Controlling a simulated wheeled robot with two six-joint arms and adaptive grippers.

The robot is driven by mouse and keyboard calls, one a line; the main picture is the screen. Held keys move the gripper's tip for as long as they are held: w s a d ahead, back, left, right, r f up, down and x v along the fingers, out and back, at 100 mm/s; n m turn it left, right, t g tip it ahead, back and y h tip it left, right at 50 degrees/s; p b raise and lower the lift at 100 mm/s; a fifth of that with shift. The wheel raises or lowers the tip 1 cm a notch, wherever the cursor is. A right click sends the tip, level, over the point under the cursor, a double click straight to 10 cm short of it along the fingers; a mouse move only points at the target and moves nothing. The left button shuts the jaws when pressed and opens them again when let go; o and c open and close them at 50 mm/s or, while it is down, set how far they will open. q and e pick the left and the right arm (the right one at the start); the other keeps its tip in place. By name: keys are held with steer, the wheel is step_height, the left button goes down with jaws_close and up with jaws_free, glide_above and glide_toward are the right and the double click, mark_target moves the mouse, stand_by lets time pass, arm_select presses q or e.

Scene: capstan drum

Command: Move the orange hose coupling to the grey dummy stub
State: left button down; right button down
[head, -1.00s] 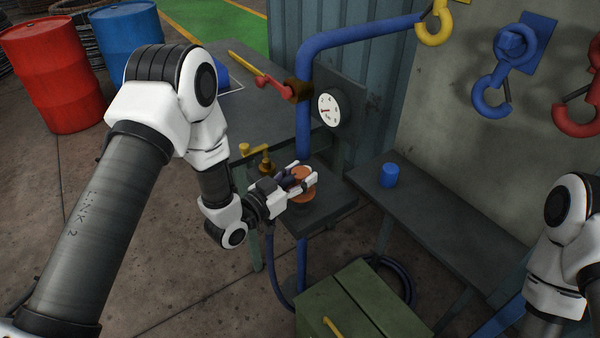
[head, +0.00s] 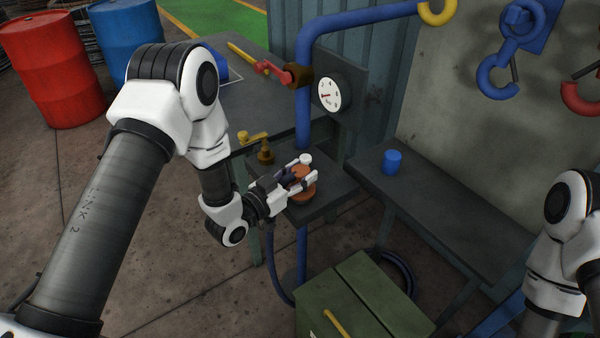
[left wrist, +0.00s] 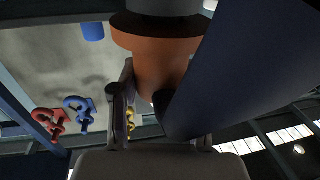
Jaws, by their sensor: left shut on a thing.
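The orange hose coupling (head: 304,194) is at the small dark shelf beside the blue pipe in the head view. My left gripper (head: 303,178) is shut on it, with white fingers at its sides. In the left wrist view the coupling (left wrist: 160,62) fills the upper middle, its wide flange against a dark grey round piece (left wrist: 165,6). I cannot tell whether that piece is the grey dummy stub, which I cannot make out elsewhere. A large dark blue shape hides the coupling's right side there. My right arm shows at the right edge, its gripper out of frame.
A gauge (head: 329,93) and blue pipe (head: 303,125) rise behind. A blue cup (head: 392,161) stands on the bench (head: 450,215). A green crate (head: 365,295) sits in front.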

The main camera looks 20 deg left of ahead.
arm_select(q)
steer(key=shift+f+b, duration=0.4)
steer(key=c, duration=0.5)
jaws_free()
steer(key=shift+s, duration=0.1)
steer(key=v, duration=1.2)
steer(key=s+d+f+g+y, duration=0.2)
steer(key=s+f+g, duration=0.3)
steer(key=f, duration=0.5)
steer(key=s+d+f+g+y, duration=0.2)
steer(key=s+f+g, duration=0.3)
steer(key=f, duration=0.4)
steer(key=s+a+f+n+g+y, duration=0.2)
steer(key=s+a+n+g, duration=0.1)
steer(key=s, duration=0.4)
steer(key=s+a+f+n+g+y, duration=0.2)
steer(key=s+a+f+n+g, duration=0.1)
steer(key=s, duration=0.4)
steer(key=shift+s+f, duration=0.25)
steer(key=shift+f, duration=0.05)
